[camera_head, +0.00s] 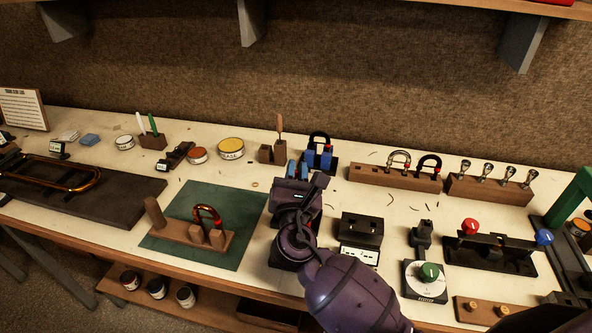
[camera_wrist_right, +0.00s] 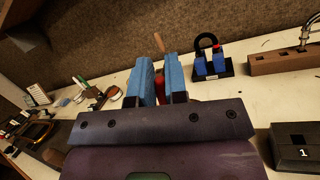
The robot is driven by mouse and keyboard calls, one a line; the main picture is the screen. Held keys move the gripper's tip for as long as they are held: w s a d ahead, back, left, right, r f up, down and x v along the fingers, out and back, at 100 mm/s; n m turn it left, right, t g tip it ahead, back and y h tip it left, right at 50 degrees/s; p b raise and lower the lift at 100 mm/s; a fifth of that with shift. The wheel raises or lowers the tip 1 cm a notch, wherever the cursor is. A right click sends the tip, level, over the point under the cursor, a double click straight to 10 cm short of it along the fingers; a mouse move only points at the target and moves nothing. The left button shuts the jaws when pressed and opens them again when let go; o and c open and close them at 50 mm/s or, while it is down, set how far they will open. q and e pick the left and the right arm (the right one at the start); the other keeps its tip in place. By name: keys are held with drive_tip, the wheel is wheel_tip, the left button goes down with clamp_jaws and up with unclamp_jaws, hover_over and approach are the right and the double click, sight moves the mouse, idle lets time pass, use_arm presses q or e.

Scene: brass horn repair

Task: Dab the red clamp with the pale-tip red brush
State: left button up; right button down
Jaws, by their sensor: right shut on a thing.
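My right gripper (camera_head: 298,168) is over the middle of the bench, its blue fingers pointing to the back. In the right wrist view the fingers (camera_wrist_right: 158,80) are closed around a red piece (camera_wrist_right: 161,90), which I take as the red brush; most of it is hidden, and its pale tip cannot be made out. A red knob (camera_head: 470,226) on a black fixture (camera_head: 489,246) at the right looks like the red clamp; it is well apart from my gripper. The fixture has a blue knob (camera_head: 544,236) at its other end. My left gripper is out of view.
A wooden block (camera_head: 265,154) with an upright tan stick (camera_head: 279,124) stands just behind my gripper. A blue-padded stand (camera_head: 321,160) is close right. A black block (camera_head: 361,230) and a green-knobbed dial (camera_head: 427,285) lie between gripper and red knob. A green mat (camera_head: 180,248) lies left.

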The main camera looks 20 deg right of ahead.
drive_tip(key=shift+f, duration=0.1)
idle(0.8)
drive_tip(key=shift+f+b, duration=0.35)
drive_tip(key=shift+f, duration=0.1)
idle(0.5)
drive_tip(key=shift+f, duration=0.1)
idle(1.1)
